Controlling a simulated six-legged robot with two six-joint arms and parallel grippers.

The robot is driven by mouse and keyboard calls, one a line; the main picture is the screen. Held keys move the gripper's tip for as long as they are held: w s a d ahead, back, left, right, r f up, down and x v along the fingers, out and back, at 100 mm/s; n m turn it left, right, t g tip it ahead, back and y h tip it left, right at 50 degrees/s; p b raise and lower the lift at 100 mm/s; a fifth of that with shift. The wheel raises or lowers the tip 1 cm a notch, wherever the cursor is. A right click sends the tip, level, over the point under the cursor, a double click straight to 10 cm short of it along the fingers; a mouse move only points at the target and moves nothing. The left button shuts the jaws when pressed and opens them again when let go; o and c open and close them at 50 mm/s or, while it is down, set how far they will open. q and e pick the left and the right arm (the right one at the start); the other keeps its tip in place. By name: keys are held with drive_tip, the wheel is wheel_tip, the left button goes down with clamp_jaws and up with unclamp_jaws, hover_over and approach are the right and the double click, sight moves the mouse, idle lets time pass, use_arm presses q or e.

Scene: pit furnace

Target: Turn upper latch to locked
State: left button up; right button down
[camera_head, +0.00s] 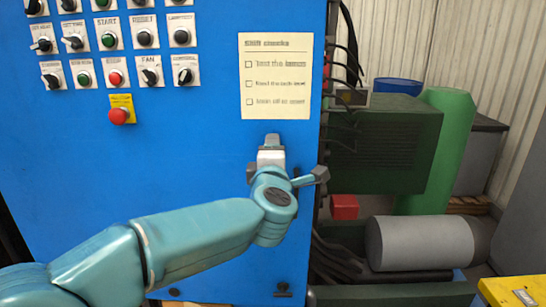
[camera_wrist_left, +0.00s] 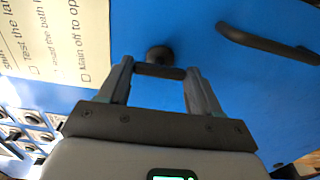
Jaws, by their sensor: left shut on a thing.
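The upper latch (camera_wrist_left: 158,72) is a dark bar with a round boss behind it on the blue cabinet front. In the left wrist view it spans the gap between the fingertips of my left gripper (camera_wrist_left: 158,78), which is shut on it, with a finger at each end. In the head view my left gripper (camera_head: 271,143) reaches the blue panel just below the paper checklist and hides the latch. My right gripper is not in view.
The blue cabinet (camera_head: 190,170) carries several switches and a red emergency button (camera_head: 119,115). A paper checklist (camera_head: 276,76) hangs above my gripper. A dark handle (camera_wrist_left: 265,43) stands out nearby in the wrist view. A green box (camera_head: 390,140) and grey cylinder (camera_head: 415,243) lie right.

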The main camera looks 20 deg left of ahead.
use_arm(q)
drive_tip(key=o, duration=1.1)
drive_tip(key=shift+c, duration=0.2)
drive_tip(key=shift+s, duration=0.1)
drive_tip(key=v, duration=1.6)
drive_tip(key=shift+b, duration=0.45)
drive_tip(key=shift+s, duration=0.1)
